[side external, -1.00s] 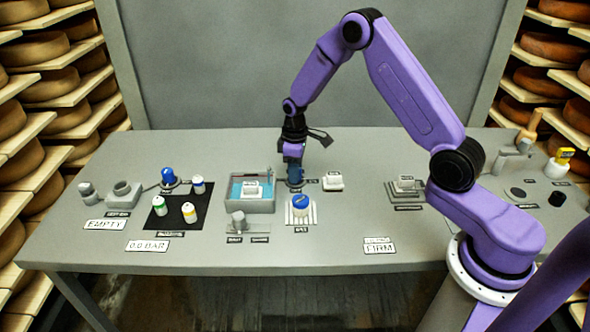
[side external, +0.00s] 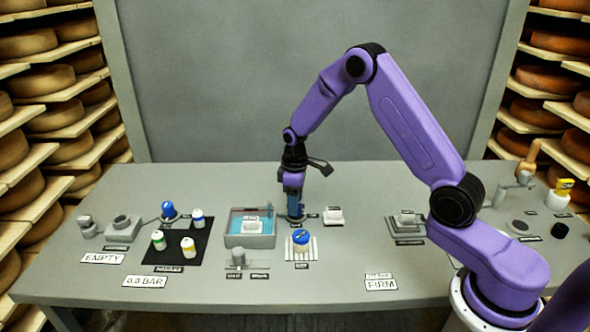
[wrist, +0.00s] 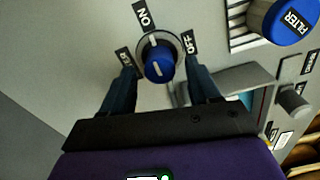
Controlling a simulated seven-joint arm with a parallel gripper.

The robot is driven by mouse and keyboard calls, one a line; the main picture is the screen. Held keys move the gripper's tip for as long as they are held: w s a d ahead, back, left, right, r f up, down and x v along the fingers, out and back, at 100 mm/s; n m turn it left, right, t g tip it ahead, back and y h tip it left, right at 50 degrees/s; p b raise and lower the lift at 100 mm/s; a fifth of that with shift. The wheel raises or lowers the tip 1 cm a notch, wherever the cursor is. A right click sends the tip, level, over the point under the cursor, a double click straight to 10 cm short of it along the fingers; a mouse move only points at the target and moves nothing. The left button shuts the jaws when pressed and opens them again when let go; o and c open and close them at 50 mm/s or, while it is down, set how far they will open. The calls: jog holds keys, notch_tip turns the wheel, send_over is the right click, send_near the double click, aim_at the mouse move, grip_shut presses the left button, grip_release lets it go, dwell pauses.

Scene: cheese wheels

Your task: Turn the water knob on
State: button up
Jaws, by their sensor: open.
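The water knob (wrist: 159,68) is a blue knob with a white mark, on a pale round base in the wrist view. Its white mark lies on the side toward the ON label (wrist: 146,15). The OFF label (wrist: 190,42) is to its right, and a third label stands to its left. My gripper (wrist: 161,80) is open, with one finger on each side of the knob. I cannot tell whether the fingers touch it.
A blue filter knob (side external: 301,237) stands on a ribbed plate just in front. A grey tray with blue inside (side external: 249,241) is close on the left. A small white block (side external: 334,215) is close on the right.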

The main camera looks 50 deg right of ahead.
notch_tip(320, 180, up, 16)
dwell(0.4)
jog(key=shift+f, duration=0.1)
jog(key=s+a+r+n, duration=0.1)
jog(key=s+a, duration=0.4)
jog(key=s, duration=0.3)
jog(key=s+a+r+n, duration=0.1)
jog(key=s+a+n, duration=0.1)
jog(key=s+a, duration=0.5)
jog(key=s+d+f+n, duration=0.1)
jog(key=s+d, duration=0.1)
jog(key=s, duration=0.8)
jog(key=s+d+f+n, duration=0.1)
jog(key=s+d, duration=0.1)
jog(key=s, duration=0.9)
jog(key=shift+n, duration=0.3)
